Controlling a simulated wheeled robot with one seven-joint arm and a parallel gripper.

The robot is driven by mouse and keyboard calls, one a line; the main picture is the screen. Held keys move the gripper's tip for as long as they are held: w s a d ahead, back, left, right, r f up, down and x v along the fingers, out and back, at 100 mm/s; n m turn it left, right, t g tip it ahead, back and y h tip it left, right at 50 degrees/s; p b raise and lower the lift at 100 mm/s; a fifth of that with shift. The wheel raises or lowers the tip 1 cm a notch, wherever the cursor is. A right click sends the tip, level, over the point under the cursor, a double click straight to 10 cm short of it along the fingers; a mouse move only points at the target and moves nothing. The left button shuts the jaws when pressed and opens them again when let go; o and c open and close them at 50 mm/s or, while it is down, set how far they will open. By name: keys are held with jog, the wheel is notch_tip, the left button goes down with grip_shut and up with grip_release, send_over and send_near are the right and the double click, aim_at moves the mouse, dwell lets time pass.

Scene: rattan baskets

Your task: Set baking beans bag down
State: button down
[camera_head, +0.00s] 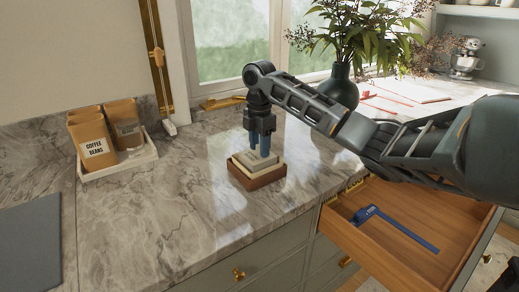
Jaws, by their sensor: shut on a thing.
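My gripper (260,152) points straight down over the counter, with its blue fingers closed on a small pale block-shaped thing (246,163). This thing sits at or just above a reddish-brown base (262,180) on the marble counter. I cannot read a label on it, so I cannot tell if it is the baking beans bag. The fingers hide part of its top.
The marble counter (170,230) is clear between the tray and my gripper. An open wooden drawer (400,225) at the right holds a blue caliper-like tool (392,222). A dark vase (340,88) with a plant stands behind my arm. A grey mat (30,245) lies at the far left.

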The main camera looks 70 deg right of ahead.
jog(key=shift+f, duration=1.05)
jog(key=shift+f, duration=0.1)
jog(key=c, duration=0.5)
grip_release()
notch_tip(320, 180, up, 12)
jog(key=shift+r, duration=0.1)
